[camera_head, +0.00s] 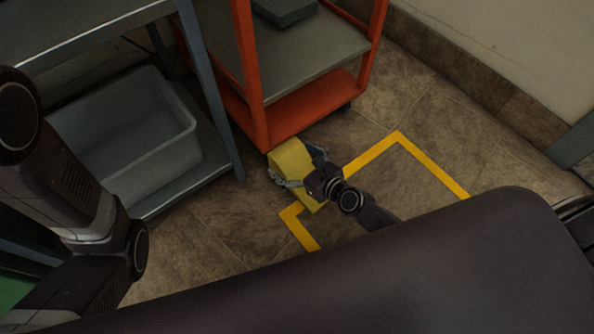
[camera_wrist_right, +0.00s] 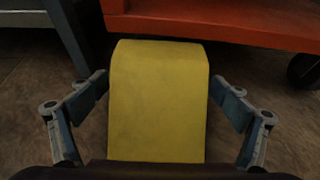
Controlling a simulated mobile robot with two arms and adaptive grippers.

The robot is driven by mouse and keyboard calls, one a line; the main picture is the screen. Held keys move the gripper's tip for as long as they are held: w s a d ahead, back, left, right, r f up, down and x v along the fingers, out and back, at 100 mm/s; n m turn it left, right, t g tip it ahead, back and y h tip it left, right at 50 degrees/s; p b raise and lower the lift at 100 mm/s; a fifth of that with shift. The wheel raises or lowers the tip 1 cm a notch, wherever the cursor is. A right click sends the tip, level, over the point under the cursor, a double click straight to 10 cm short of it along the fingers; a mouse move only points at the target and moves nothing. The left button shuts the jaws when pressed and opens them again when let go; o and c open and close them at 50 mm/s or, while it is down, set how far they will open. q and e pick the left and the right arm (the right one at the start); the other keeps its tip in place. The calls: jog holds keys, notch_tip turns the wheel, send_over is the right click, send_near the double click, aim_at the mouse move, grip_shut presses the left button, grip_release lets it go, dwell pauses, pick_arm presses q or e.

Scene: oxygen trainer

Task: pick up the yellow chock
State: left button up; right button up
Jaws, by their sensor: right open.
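The yellow chock (camera_head: 291,160) is on the tiled floor in the head view, close to the front corner of the orange cart. My right gripper (camera_head: 298,169) is open around it, with one finger on each side. In the right wrist view the yellow chock (camera_wrist_right: 158,105) fills the middle, between the two blue-grey fingers of my right gripper (camera_wrist_right: 163,100). The lower part of the chock is hidden behind my gripper. My left arm is at the left of the head view, but its gripper is out of view.
The orange cart (camera_head: 290,124) stands just behind the chock; its orange shelf also shows in the wrist view (camera_wrist_right: 225,22). A grey shelf unit (camera_head: 222,140) holding a grey bin (camera_head: 188,140) stands to the left. Yellow tape (camera_head: 435,168) marks open floor at the right.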

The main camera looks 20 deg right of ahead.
jog(key=x, duration=0.2)
jog(key=shift+w+f+b, duration=0.2)
jog(key=shift+f+b, duration=0.05)
jog(key=shift+b, duration=0.1)
jog(key=c, duration=1.7)
jog(key=shift+r, duration=0.15)
jog(key=shift+c, duration=0.3)
jog(key=shift+r, duration=0.1)
